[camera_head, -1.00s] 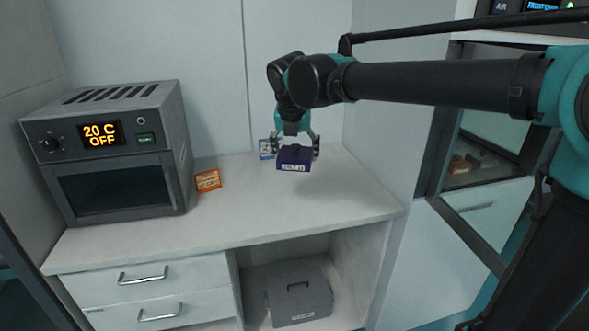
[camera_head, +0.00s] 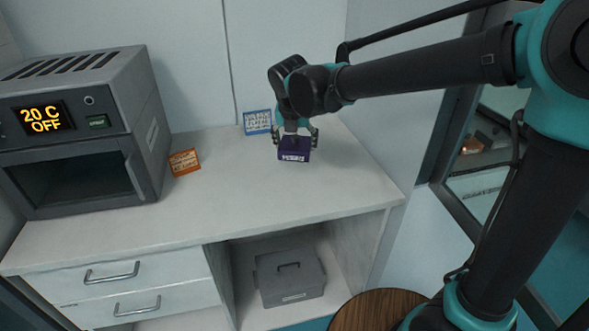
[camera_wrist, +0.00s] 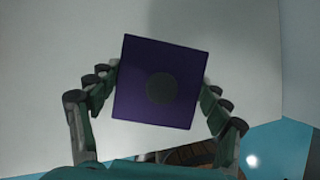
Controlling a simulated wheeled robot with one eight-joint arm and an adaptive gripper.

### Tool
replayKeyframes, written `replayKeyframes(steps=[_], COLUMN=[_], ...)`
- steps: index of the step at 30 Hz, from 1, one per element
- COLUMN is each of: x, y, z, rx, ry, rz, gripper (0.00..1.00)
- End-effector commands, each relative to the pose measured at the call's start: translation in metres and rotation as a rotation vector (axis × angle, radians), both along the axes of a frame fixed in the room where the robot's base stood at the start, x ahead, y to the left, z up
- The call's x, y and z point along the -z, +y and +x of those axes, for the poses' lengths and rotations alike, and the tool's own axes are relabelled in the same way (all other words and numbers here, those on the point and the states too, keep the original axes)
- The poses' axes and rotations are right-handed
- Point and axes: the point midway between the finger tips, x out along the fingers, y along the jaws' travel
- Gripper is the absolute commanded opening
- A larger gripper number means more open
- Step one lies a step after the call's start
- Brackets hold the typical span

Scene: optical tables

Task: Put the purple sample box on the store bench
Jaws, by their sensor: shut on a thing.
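The purple sample box (camera_head: 293,149) has a white label on its front. My gripper (camera_head: 296,140) is shut on it, with the fingers on either side. The box is over the right part of the white bench top (camera_head: 235,195). I cannot tell whether it touches the surface or hangs a little above it.
A grey oven (camera_head: 85,130) reading 20 C OFF stands at the left. A grey case (camera_head: 290,278) is below. A round brown wooden top (camera_head: 375,310) is at the front. The bench front is clear.

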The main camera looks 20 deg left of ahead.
Motion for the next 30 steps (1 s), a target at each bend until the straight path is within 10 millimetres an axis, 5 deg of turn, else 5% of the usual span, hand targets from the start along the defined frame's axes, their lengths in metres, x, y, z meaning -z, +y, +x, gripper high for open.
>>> replayKeyframes(steps=[6,18,30], x=[0.044,0.086,0.097], y=[0.0,0.001,0.0], z=[0.0,0.0,0.0], rx=[0.0,0.0,0.0], ry=[0.0,0.0,0.0], rz=[0.0,0.0,0.0], gripper=[0.36,0.36,0.36])
